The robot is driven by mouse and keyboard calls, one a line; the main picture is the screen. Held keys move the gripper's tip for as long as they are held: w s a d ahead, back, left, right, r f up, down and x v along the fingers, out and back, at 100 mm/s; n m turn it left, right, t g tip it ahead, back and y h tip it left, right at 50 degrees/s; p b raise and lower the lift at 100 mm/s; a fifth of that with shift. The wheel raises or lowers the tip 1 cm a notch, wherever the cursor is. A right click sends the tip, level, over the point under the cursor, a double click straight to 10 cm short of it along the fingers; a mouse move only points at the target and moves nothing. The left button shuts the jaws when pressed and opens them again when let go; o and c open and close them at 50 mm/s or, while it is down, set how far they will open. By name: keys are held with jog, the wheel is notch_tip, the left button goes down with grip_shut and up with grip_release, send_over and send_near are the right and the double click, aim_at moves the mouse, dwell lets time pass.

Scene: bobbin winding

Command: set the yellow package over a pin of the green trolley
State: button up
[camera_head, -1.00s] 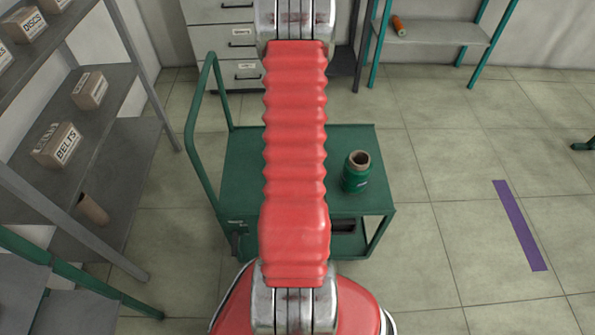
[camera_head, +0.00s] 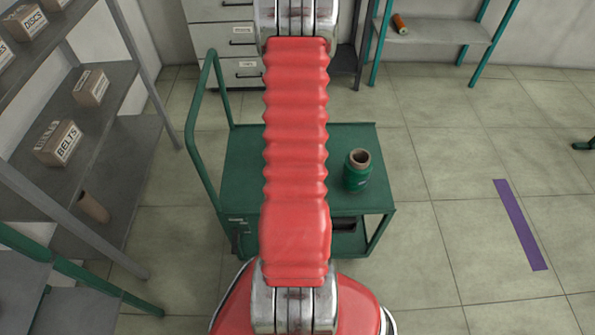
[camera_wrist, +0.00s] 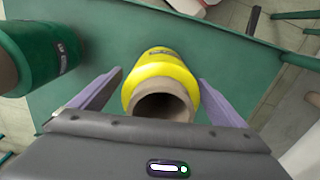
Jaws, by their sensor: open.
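The yellow package (camera_wrist: 163,66), wound on a brown tube, is over the green trolley's top (camera_wrist: 105,35) in the wrist view, with the tube's open end facing the camera. My gripper (camera_wrist: 160,82) is open, with one purple finger on each side of the package. Whether the fingers touch it is unclear. No pin shows under the package, so I cannot tell whether it sits over one. In the head view my red arm covers the middle of the green trolley (camera_head: 238,165), and the yellow package and gripper are hidden.
A green package (camera_head: 357,176) stands on the trolley's right part; it shows at left in the wrist view (camera_wrist: 40,50). Grey shelves (camera_head: 105,85) with boxes stand at left. A drawer cabinet (camera_head: 222,40) stands behind. The floor to the right is clear around a purple strip (camera_head: 521,225).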

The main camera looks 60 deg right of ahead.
notch_tip(320, 180, up, 12)
jog(key=shift+r, duration=0.15)
dwell(0.5)
dwell(0.7)
